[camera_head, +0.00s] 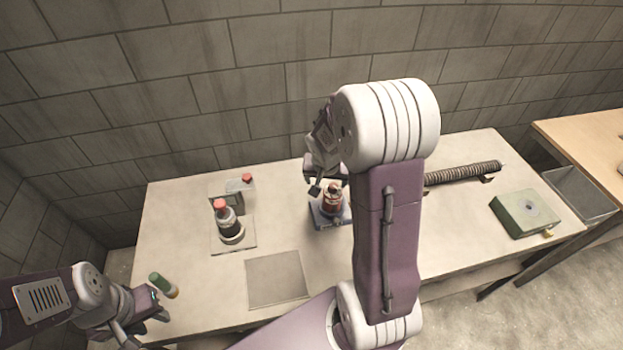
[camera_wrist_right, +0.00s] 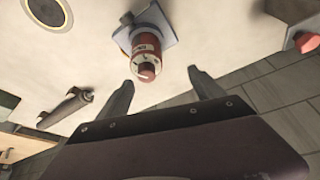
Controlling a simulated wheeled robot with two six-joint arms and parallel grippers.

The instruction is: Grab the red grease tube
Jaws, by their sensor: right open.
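The red grease tube (camera_head: 332,201) stands on a small blue-grey base on the table, near its middle. In the right wrist view the tube (camera_wrist_right: 146,54) shows a red body with a pale band, in front of my fingers. My right gripper (camera_head: 328,183) is above and close to the tube, pointing down. In the right wrist view its two fingers (camera_wrist_right: 163,84) are apart, with nothing between them. My left gripper (camera_head: 150,318) is at the table's front left corner, far from the tube; its jaw gap is unclear.
A dark bottle with a red cap (camera_head: 228,222) stands on a square plate at left. A grey block with a red knob (camera_head: 240,190) is behind it. A green cylinder (camera_head: 163,284) lies near my left gripper. A ribbed hose (camera_head: 462,173) and green box (camera_head: 524,213) lie at right.

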